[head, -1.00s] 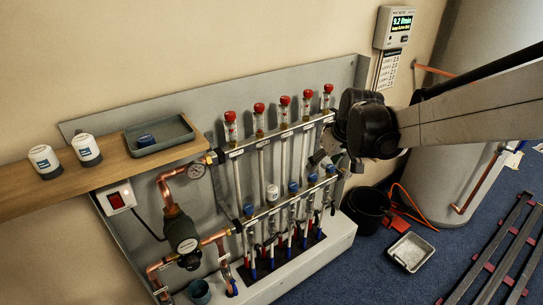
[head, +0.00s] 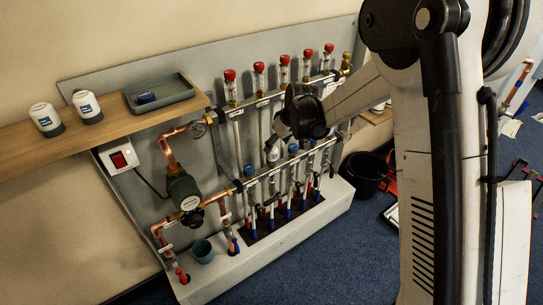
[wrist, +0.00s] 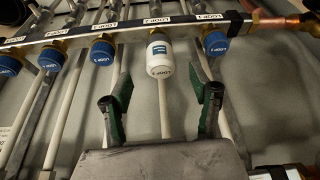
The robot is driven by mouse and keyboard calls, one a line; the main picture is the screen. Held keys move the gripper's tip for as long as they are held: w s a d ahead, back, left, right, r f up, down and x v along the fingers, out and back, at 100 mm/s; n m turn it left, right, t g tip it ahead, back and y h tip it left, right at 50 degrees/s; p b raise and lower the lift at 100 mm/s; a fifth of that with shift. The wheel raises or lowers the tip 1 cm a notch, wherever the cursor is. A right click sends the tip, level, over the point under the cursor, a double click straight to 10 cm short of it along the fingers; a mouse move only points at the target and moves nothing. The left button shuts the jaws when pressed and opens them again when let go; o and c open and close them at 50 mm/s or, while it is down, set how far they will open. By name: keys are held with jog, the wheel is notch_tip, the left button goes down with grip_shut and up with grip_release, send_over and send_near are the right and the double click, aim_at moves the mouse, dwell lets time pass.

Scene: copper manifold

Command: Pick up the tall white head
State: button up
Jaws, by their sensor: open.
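A white head (wrist: 160,56) with a blue-green band is fitted on the lower manifold bar, between blue caps. It also shows in the head view (head: 272,154), partly hidden by my arm. My gripper (wrist: 160,97) is open and empty, with green-lined fingers spread left and right. The white head lies between and beyond the fingertips in the wrist view, with no visible contact. Two more white heads stand upright on the wooden shelf: a left one (head: 46,119) and a right one (head: 87,106). I cannot tell surely which head is tallest.
Blue caps (wrist: 103,52) (wrist: 216,46) flank the white head closely. Pale pipes run below the bar (wrist: 120,31). A grey tray (head: 160,97) with a blue cap sits on the shelf (head: 130,124). A black bucket (head: 364,172) stands on the floor.

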aim_at(272, 152)
jog(key=shift+b+x, duration=0.6)
jog(key=shift+x, duration=2.75)
jog(key=shift+w+a+r, duration=0.1)
jog(key=shift+a+r, duration=0.05)
jog(key=c, duration=1.3)
